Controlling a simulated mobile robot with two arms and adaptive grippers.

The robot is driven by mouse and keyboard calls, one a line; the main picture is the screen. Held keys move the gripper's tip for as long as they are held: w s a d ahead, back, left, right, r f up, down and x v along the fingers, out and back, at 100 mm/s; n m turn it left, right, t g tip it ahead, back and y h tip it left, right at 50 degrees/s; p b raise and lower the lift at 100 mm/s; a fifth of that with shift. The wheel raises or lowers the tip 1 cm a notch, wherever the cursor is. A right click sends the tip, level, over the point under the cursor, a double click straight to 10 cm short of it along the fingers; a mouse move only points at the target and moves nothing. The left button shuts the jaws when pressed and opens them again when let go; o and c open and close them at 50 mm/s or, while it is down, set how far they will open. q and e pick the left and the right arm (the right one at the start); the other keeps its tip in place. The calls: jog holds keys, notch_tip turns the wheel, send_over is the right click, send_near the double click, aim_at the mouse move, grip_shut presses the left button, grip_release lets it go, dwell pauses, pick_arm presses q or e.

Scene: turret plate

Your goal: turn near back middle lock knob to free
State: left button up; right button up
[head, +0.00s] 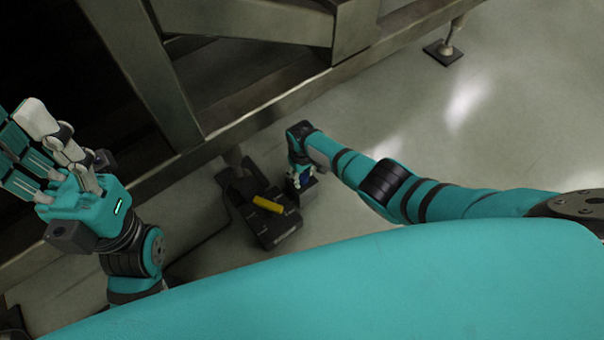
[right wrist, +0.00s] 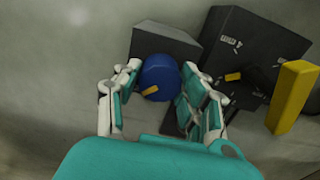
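The blue round lock knob (right wrist: 158,72) has a small yellow mark on its lower left and sits against a dark grey block (right wrist: 165,43) in the right wrist view. In the head view the knob (head: 304,178) is small and partly hidden by my right gripper (head: 300,170). My right gripper (right wrist: 160,85) has its white and teal fingers on both sides of the knob, spread apart. Firm contact does not show. My left gripper (head: 35,150) is raised at the left, fingers spread, empty and away from the knob.
A dark lock unit (head: 278,231) with a yellow bar (head: 268,204) stands beside the knob; the yellow bar (right wrist: 292,97) also shows in the right wrist view. A metal frame beam (head: 245,128) runs behind.

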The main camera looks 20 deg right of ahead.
aim_at(302, 175)
jog(key=o, duration=0.5)
notch_tip(302, 175, up, 12)
dwell(0.6)
dwell(0.4)
